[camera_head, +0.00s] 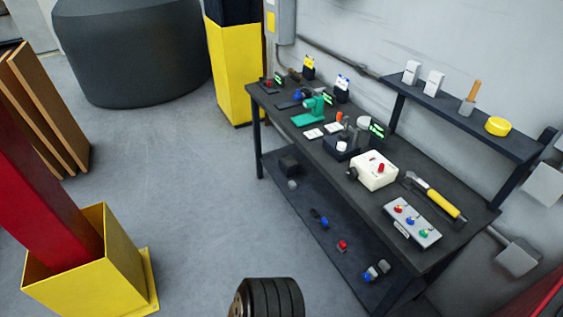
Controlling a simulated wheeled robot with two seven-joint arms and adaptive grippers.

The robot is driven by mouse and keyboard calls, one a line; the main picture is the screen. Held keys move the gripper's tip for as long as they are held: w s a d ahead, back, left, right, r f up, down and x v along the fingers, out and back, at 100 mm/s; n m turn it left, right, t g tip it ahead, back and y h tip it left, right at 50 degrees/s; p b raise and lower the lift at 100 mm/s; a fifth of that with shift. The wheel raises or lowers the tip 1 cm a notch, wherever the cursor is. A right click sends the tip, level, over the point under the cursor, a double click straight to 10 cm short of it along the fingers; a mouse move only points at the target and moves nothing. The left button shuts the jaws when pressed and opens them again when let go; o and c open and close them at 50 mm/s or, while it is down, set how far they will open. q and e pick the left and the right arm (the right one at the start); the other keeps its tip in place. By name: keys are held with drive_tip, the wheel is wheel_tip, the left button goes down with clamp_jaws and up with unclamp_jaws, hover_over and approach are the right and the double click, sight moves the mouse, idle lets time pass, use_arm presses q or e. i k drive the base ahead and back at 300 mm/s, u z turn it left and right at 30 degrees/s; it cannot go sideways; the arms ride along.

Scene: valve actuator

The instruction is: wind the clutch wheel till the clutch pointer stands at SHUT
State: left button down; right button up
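A small cream-white box (375,172) stands on the dark workbench, right of its middle. It has a red part (381,168) on its face and a dark round knob or wheel (352,174) on its left side. These may be the clutch pointer and clutch wheel, but they are too small to be sure. I cannot read any SHUT mark or tell where a pointer stands. Neither of my grippers is in view.
The workbench (459,243) stands along the wall. A yellow-handled tool (440,199) and a grey panel with coloured knobs (412,222) lie right of the box. A green device (311,110) stands farther left. Open floor (190,190) lies left of the bench.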

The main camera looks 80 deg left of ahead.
sight(353, 174)
drive_tip(key=u, duration=2.1)
